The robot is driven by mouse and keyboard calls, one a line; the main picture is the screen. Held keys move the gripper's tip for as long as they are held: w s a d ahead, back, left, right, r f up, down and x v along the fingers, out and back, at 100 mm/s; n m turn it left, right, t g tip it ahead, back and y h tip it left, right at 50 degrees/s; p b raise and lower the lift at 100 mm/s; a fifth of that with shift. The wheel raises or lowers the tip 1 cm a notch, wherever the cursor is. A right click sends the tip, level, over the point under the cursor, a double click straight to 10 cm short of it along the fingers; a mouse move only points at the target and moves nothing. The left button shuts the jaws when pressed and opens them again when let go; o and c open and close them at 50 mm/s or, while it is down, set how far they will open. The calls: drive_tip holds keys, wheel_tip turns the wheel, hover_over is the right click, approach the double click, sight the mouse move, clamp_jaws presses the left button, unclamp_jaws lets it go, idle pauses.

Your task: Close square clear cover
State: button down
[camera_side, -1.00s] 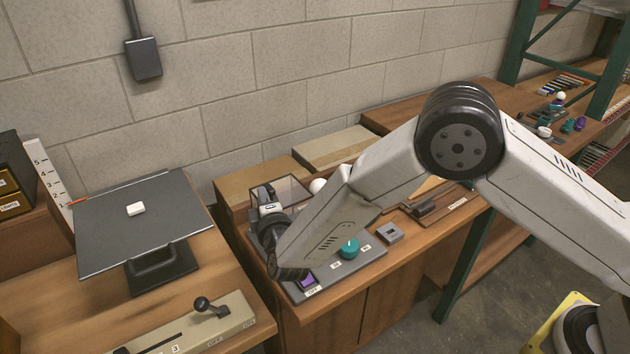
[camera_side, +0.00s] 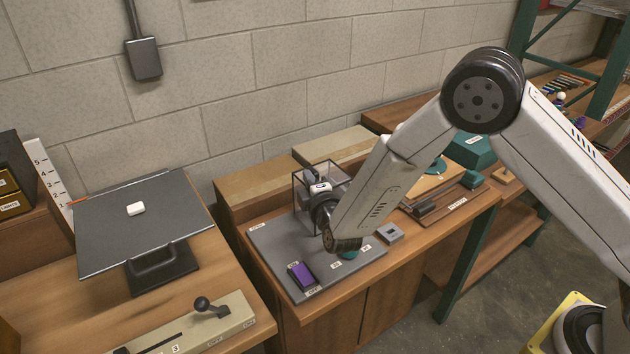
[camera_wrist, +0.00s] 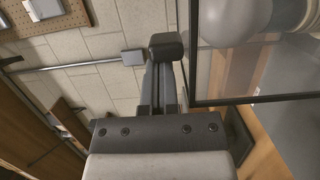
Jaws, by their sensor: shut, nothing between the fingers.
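The square clear cover (camera_side: 300,196) has thin dark edges and sits at the back of the grey control panel (camera_side: 275,250). My gripper (camera_side: 314,176) overlaps it in the side view, so its exact pose and any contact are hard to tell. In the wrist view the cover's dark-edged clear pane (camera_wrist: 255,99) fills the right side, close beside my gripper (camera_wrist: 166,45). A pale round thing (camera_wrist: 235,18) shows through or behind the pane. My gripper's fingers are together with nothing between them.
A purple rocker switch (camera_side: 301,275) is at the panel's front. A teal knob (camera_side: 348,253) is partly hidden by my arm. A small grey box (camera_side: 389,233) sits to the right. Wooden blocks (camera_side: 262,183) stand behind, near the wall.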

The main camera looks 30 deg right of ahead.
drive_tip(key=s+a, duration=0.6)
drive_tip(key=s, duration=0.3)
drive_tip(key=shift+s+a, duration=0.2)
drive_tip(key=shift+s, duration=0.2)
idle(0.4)
